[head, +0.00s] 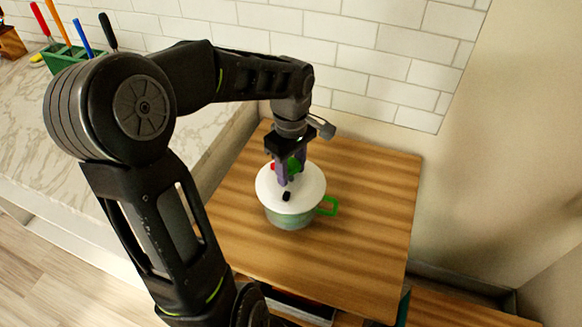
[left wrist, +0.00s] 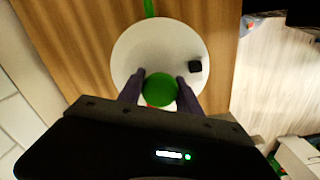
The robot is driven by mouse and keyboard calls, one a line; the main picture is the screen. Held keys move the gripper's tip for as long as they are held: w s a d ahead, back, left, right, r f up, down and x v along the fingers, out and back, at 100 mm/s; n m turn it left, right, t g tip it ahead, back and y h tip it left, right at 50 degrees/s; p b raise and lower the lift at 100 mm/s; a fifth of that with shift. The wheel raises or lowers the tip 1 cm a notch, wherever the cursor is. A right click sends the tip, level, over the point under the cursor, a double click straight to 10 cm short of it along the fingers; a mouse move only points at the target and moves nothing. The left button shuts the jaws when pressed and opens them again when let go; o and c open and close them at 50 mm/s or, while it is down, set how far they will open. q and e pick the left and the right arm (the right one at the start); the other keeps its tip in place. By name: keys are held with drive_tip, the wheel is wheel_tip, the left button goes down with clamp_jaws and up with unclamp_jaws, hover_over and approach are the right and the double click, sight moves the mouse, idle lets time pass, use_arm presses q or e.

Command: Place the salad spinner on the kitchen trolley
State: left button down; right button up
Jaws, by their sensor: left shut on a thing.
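The salad spinner (head: 290,215) has a white lid, a pale green bowl and a green side handle. It is upright over the wooden top of the kitchen trolley (head: 370,190), near its middle; I cannot tell for sure whether its base touches the wood. My left gripper (head: 288,178) reaches down from above and is shut on the green knob of the lid. In the left wrist view the purple fingers (left wrist: 161,92) flank the round green knob, and the white lid (left wrist: 140,50) with a small black button lies beneath. My right gripper is not in view.
A marble counter (head: 150,130) runs along the left, with a green holder (head: 75,57) of coloured-handled utensils. White wall tiles (head: 370,60) stand behind the trolley. The wooden top is clear around the spinner.

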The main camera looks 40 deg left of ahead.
use_arm(q)
drive_tip(key=shift+f, duration=0.2)
drive_tip(key=c, duration=0.8)
unclamp_jaws()
drive_tip(key=shift+r, duration=0.1)
drive_tip(key=shift+r, duration=0.1)
wheel_tip(320, 180, up, 12)
drive_tip(key=shift+r+b, duration=0.1)
drive_tip(key=shift+b, duration=0.25)
